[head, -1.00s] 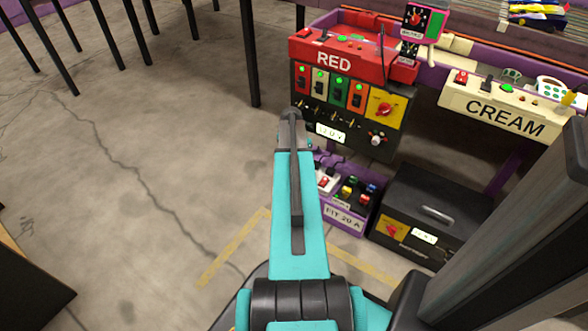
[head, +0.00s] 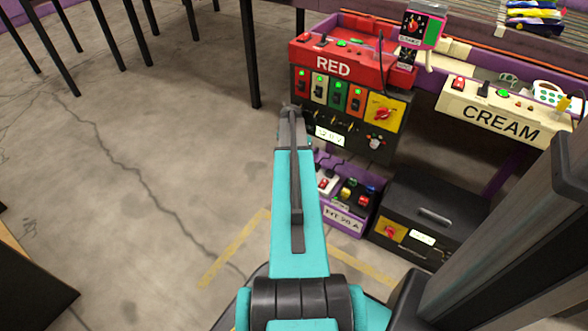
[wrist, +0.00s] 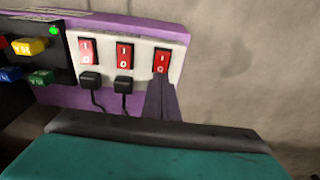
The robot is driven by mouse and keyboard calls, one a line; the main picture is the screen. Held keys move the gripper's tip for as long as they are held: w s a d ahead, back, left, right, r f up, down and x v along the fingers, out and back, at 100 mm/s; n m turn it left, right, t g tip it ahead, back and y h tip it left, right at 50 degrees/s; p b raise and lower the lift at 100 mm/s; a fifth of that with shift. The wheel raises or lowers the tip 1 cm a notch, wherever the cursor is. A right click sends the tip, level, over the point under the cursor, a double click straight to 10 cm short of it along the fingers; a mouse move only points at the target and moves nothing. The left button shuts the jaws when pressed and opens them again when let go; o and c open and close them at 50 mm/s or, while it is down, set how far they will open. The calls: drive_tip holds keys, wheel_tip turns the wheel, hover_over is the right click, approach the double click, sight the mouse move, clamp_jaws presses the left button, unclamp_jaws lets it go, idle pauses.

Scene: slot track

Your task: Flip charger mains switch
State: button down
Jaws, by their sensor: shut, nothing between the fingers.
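A white socket panel (wrist: 141,54) with three red rocker switches marked I and O sits on a purple housing in the wrist view. The left switch (wrist: 86,53) and the middle switch (wrist: 125,54) each have a black plug below. My gripper (wrist: 161,82) is shut and empty, its tips at the lower edge of the right switch (wrist: 162,60). The tips hide part of that switch; I cannot tell whether they touch it. No label shows which switch is the charger's. In the head view the purple unit (head: 343,219) stands low, right of my arm, which hides my fingertips.
A black box (head: 430,205) with a red knob stands right of the purple unit. Above are the RED panel (head: 333,66) with switches and the CREAM panel (head: 500,122). Colored plugs (wrist: 30,48) sit beside the sockets.

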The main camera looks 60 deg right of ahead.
drive_tip(key=shift+r+p, duration=1.6)
drive_tip(key=shift+r, duration=0.65)
